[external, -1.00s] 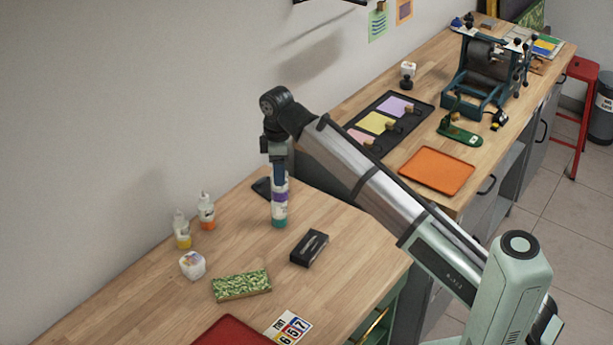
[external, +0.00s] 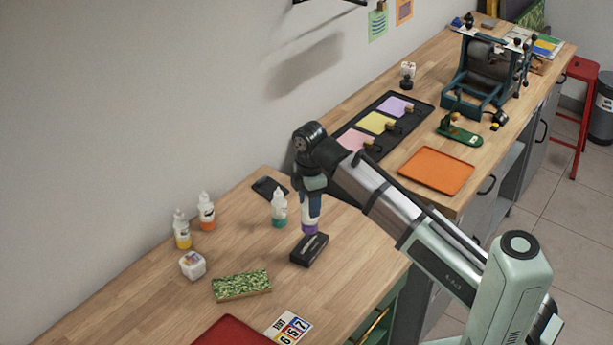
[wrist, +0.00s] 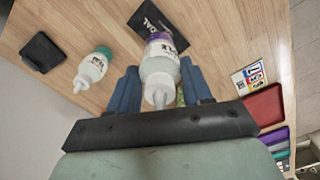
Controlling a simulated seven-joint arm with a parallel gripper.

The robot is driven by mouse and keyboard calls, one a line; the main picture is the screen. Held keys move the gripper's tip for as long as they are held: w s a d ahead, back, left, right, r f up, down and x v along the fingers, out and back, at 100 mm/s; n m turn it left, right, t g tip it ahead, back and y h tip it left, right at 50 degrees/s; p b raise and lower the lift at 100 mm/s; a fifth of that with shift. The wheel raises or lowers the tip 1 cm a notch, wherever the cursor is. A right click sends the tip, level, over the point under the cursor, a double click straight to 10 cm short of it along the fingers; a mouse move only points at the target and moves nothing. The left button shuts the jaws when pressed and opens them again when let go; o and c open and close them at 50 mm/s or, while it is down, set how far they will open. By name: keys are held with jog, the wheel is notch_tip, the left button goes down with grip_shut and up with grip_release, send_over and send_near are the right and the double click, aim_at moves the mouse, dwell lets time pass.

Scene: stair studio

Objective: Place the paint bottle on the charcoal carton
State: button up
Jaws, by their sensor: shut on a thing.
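My gripper (external: 310,222) is shut on a white paint bottle with a purple band (external: 310,228). It holds the bottle upright, nozzle up. In the wrist view the bottle (wrist: 160,72) sits between the blue fingers (wrist: 160,92). The charcoal carton (external: 312,252) lies flat on the wooden bench. The bottle's base shows at the carton's back edge in the external view. In the wrist view the carton (wrist: 150,18) shows just beyond the base. I cannot tell whether they touch.
A teal paint bottle (external: 279,212) stands close to the left of my gripper. Orange (external: 206,213) and yellow (external: 182,232) bottles, a white cube (external: 192,266), a green patterned box (external: 241,286) and a dark flat item (external: 268,187) are farther left. A red tray (external: 230,333) lies in front.

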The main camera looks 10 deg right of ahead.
jog(key=shift+f, duration=2.7)
jog(key=shift+f, duration=0.1)
jog(key=o, duration=1.1)
notch_tip(320, 180, up, 12)
jog(key=shift+r, duration=0.1)
